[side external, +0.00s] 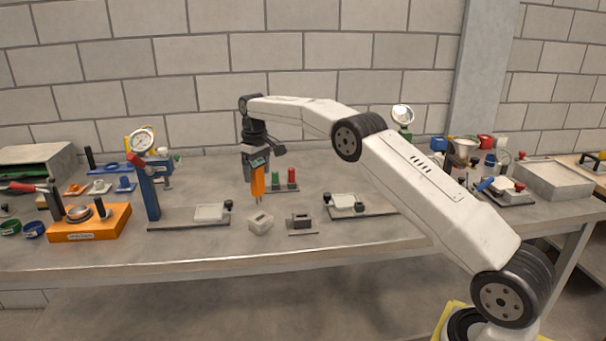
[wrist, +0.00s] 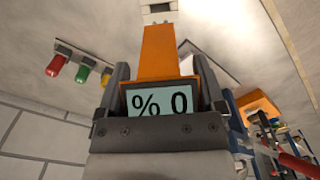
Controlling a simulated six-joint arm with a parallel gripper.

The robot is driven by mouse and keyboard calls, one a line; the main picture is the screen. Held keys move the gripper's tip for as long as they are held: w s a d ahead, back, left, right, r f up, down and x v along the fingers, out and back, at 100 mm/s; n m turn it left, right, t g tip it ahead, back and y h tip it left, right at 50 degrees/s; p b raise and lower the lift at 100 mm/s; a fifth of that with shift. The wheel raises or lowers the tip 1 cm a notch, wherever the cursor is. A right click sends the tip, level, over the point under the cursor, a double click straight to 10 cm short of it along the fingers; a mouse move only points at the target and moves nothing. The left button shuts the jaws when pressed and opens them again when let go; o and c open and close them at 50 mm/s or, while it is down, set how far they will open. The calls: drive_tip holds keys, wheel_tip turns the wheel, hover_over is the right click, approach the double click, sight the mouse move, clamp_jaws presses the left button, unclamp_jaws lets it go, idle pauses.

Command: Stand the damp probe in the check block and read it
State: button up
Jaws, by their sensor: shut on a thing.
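The orange damp probe (side external: 258,182) hangs upright, pins down, in my gripper (side external: 255,160). In the wrist view, the probe (wrist: 160,55) sits between the two dark jaws of my gripper (wrist: 163,88), and its screen reads "% 0". A small pale block with a dark mark on top (side external: 260,222), which looks like the check block, stands on the bench just below the probe tip. A pale block (wrist: 160,9) also shows at the top edge of the wrist view. The pins look apart from the block, with a small gap.
A dark grey block on a plate (side external: 302,222) stands right of the pale block. Red and green pegs (side external: 286,178) stand behind. A blue gauge stand (side external: 149,190) and an orange box (side external: 90,226) are at the left. The bench front is clear.

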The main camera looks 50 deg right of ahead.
sight(258, 194)
drive_tip(key=shift+f, duration=1.95)
drive_tip(key=shift+f, duration=1.9)
idle(0.4)
idle(1.0)
drive_tip(key=o, duration=0.9)
drive_tip(key=shift+r, duration=0.1)
drive_tip(key=shift+r, duration=3.9)
